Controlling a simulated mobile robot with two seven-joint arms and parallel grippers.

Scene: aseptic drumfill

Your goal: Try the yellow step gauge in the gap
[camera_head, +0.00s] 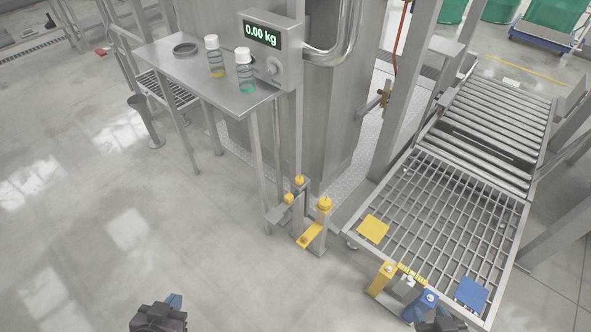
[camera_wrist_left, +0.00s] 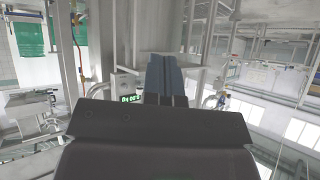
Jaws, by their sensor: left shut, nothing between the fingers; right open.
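Yellow-topped metal posts (camera_head: 312,232) stand left of the conveyor; I cannot tell which opening is the gap. My left gripper (camera_head: 174,300) is shut and empty over bare floor at the bottom, left of the posts. Its fingers fill the middle of the left wrist view (camera_wrist_left: 166,78). My right gripper (camera_head: 443,322) is open, partly cut off at the bottom edge near the blue block.
A yellow plate (camera_head: 373,228) and a blue plate (camera_head: 472,292) lie on the grating (camera_head: 440,218). A steel table (camera_head: 183,78) holds two bottles and a ring. A display (camera_head: 262,34) reads 0.00 kg. The floor at left is mostly clear.

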